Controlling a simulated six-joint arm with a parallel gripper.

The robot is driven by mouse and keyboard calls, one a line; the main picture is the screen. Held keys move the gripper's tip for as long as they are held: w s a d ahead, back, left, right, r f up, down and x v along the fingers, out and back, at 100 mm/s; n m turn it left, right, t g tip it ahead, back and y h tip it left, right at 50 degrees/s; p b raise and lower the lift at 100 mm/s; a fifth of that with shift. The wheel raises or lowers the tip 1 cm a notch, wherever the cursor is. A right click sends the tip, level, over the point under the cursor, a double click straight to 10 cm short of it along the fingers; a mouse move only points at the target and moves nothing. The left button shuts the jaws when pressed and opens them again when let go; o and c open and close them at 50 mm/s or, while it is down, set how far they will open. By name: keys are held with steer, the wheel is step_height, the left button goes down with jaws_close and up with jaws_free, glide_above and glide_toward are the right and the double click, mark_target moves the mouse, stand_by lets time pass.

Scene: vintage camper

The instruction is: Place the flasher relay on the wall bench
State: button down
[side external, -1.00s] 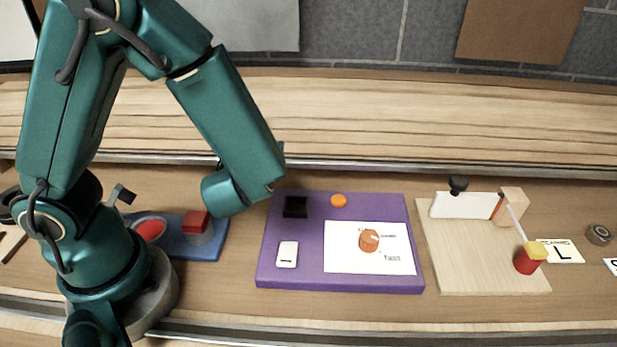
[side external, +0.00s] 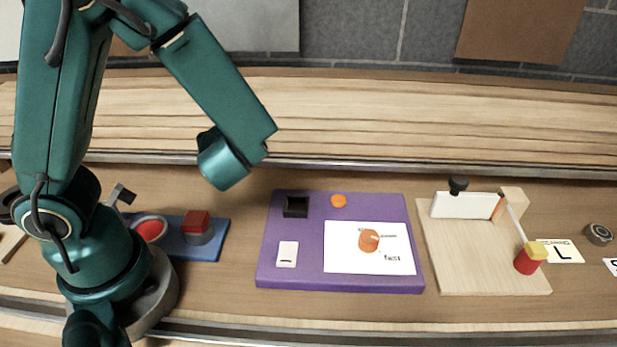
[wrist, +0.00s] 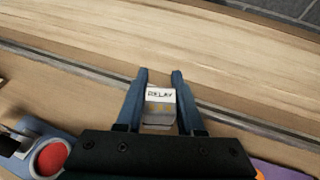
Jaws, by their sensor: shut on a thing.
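The flasher relay (wrist: 160,108) is a small pale block with a white label reading "RELAY". My gripper (wrist: 160,75) is shut on it, with one blue finger on each side. In the side external view the fingers and the relay are hidden behind my arm. The wall bench (side external: 400,120) is the long pale wooden ledge along the back wall. In the wrist view the wall bench (wrist: 110,45) lies beyond the fingertips, past a metal edge strip; the relay's height over it is unclear.
A purple mat (side external: 300,270) holds a white card, an orange disc and a black box. A blue tray (side external: 208,250) with a red-topped block stands left of it. A wooden board (side external: 480,270) with a fixture is at right. The wall bench looks clear.

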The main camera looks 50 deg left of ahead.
mark_target(243, 199)
steer(key=shift+n+g+y, duration=0.3)
steer(key=shift+n+g, duration=0.3)
steer(key=shift+g, duration=0.1)
steer(key=shift+s+d+f, duration=0.1)
steer(key=shift+d+f, duration=0.1)
steer(key=shift+f, duration=1.75)
steer(key=shift+s+d+f, duration=0.1)
steer(key=shift+d+f, duration=0.05)
steer(key=shift+f, duration=1.75)
steer(key=shift+s+d+f, duration=0.1)
steer(key=shift+d+f, duration=0.1)
steer(key=shift+f, duration=1.75)
steer(key=shift+f, duration=0.15)
steer(key=c, duration=0.5)
jaws_free()
